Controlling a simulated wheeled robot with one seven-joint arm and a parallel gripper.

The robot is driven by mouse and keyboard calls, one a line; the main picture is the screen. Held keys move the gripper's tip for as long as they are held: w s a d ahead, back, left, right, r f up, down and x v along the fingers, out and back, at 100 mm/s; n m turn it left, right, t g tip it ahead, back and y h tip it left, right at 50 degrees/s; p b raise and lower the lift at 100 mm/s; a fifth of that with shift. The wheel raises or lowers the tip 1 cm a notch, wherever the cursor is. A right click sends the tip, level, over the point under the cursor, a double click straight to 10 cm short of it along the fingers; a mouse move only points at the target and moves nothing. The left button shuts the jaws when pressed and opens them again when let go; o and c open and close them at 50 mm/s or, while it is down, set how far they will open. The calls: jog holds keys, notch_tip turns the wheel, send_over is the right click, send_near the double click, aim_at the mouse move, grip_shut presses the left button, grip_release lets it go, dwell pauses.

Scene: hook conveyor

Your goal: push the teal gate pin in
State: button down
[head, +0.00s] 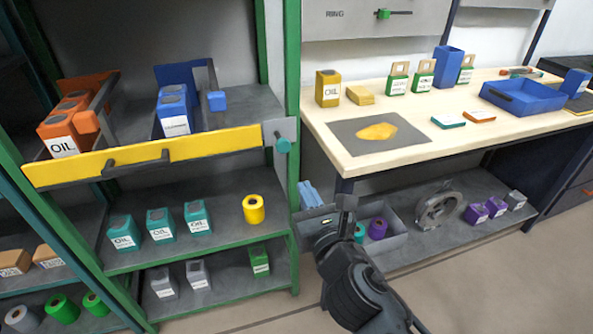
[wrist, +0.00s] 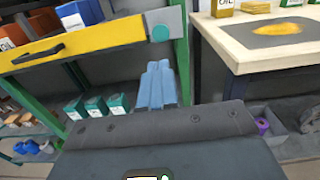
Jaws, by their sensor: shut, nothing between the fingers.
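The teal gate pin (head: 283,145) sticks out of a grey plate (head: 271,130) at the right end of the yellow gate bar (head: 150,156). The wrist view shows the pin's round teal end (wrist: 160,33) facing me. My gripper (head: 305,184) has light blue fingers, closed together and empty. It is below and slightly right of the pin in the head view, apart from it. In the wrist view the fingertips (wrist: 158,63) point forward, below the pin with a gap in the picture. How far the pin sits in its hole is hard to tell.
Orange (head: 60,135) and blue (head: 174,108) oil containers stand behind the gate bar, which has a black handle (head: 137,164). A green shelf post (head: 293,90) rises beside the pin. The wooden workbench (head: 400,150) is at right, its dark leg near my gripper.

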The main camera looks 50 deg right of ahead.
aim_at(283, 146)
jog(key=p+x, duration=0.2)
jog(key=x, duration=1.1)
jog(key=shift+w+d, duration=0.1)
jog(key=shift+d, duration=0.05)
jog(key=shift+p+x, duration=0.65)
jog(key=shift+x, duration=1.05)
jog(key=shift+w+r, duration=0.1)
jog(key=shift+r, duration=0.05)
